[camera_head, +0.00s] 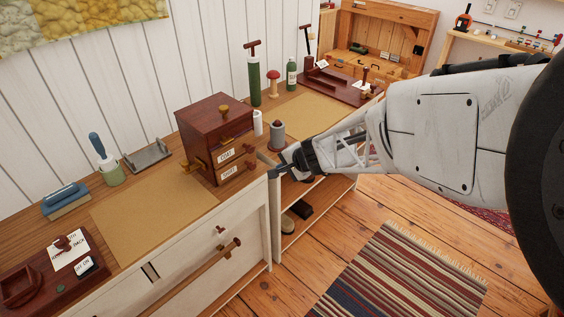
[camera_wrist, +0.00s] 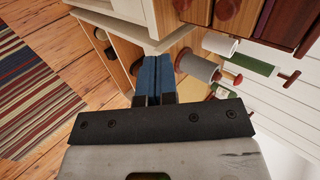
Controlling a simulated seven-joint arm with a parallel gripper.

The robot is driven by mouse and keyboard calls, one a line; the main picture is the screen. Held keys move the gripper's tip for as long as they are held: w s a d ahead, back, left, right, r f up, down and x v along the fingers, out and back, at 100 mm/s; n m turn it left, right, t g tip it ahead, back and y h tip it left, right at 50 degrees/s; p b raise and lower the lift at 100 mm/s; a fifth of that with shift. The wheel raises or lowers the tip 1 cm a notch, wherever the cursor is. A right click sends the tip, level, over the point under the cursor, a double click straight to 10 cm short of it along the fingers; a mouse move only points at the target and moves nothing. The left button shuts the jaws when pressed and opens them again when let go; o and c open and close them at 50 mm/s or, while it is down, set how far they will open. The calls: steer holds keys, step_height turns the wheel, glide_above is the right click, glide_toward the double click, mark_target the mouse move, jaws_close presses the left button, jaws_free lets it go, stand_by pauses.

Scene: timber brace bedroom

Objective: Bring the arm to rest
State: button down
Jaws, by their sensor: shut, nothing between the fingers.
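My arm reaches in from the right in the head view. My gripper (camera_head: 274,173) is at the front edge of the wooden counter, just right of the small dark red drawer box (camera_head: 214,128). In the wrist view my gripper (camera_wrist: 153,62) shows two blue fingers pressed together with nothing between them. In the wrist view a grey cylinder (camera_wrist: 197,66) stands close to the right of the fingers; whether they touch it I cannot tell. The same cylinder (camera_head: 277,133) shows behind the gripper in the head view.
Open shelves (camera_head: 310,212) lie below the gripper. The floor around the striped rug (camera_head: 400,275) is free.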

stand_by(0.3)
steer(key=s+d+r+n+g, duration=0.1)
steer(key=s+d+r+n, duration=0.15)
steer(key=s+r, duration=0.5)
steer(key=s+d+r+n+g+h, duration=0.1)
steer(key=s+d+r, duration=0.3)
steer(key=s, duration=0.4)
steer(key=s+d+r+n+h, duration=0.2)
steer(key=s+d+r, duration=0.3)
steer(key=s, duration=0.3)
steer(key=s+d+r+n+g+h, duration=0.1)
steer(key=s+d+r+h, duration=0.3)
steer(key=s, duration=0.4)
steer(key=shift+s+d+r+n+g, duration=0.3)
steer(key=shift+d+n, duration=0.25)
steer(key=shift+n, duration=0.3)
